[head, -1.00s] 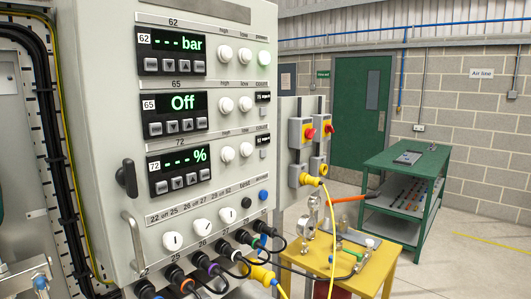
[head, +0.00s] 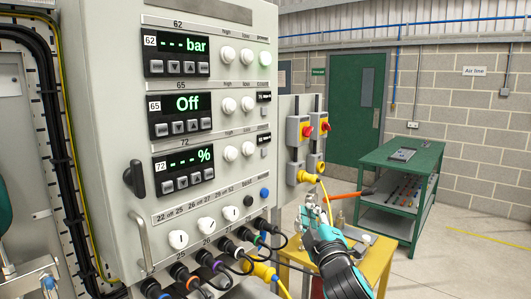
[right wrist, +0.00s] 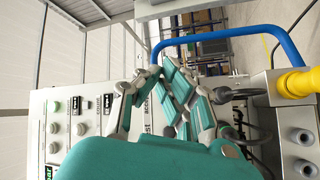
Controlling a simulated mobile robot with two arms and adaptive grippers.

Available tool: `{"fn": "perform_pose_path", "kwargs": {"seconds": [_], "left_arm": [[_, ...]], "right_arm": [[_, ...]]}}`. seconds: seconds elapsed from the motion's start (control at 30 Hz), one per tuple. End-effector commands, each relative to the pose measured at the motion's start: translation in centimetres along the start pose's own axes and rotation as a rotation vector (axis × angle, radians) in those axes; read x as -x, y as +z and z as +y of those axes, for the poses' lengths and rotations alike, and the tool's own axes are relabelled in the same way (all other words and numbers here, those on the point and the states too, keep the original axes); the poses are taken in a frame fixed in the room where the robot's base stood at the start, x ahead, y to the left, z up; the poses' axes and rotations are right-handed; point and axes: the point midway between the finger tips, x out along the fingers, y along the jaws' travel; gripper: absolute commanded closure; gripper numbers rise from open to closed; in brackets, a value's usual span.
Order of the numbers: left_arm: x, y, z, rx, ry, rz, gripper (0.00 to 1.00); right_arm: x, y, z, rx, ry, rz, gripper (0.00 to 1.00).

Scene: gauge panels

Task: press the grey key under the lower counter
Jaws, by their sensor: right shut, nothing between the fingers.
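The lower counter (head: 264,138) is a small black window at the right edge of the grey panel (head: 110,100) in the head view. The grey key (head: 264,153) is a small square just under it. In the right wrist view the panel is turned on its side at the left, with the lower counter (right wrist: 108,103) on it. My right gripper (head: 309,214) is shut and empty. It is to the right of and lower than the key, in front of the yellow table, apart from the panel. My left gripper is not clearly shown.
An upper counter (head: 264,97) sits above the lower one. White knobs (head: 229,154) lie left of them. Cable plugs (head: 262,224) stick out below. Yellow-red switches (head: 306,130) stand behind to the right. A yellow table (head: 375,258) and a green bench (head: 385,160) stand at right.

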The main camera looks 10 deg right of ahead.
Motion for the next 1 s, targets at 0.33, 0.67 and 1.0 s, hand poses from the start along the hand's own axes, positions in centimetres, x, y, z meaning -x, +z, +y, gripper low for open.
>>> {"fn": "perform_pose_path", "kwargs": {"seconds": [0.33, 0.67, 1.0], "left_arm": [[0.1, 0.0, -0.1, 0.001, -0.001, 0.000, 0.38], [0.2, 0.0, -0.1, 0.002, -0.001, 0.000, 0.38], [-0.2, 0.1, -0.1, 0.002, -0.001, 0.000, 0.38]], "right_arm": [[-1.4, -5.3, 9.6, 0.154, 0.210, 0.125, 1.00], [-1.4, -5.9, 10.5, 0.170, 0.230, 0.137, 1.00], [-2.4, -6.5, 9.8, 0.166, 0.230, 0.135, 1.00]]}}
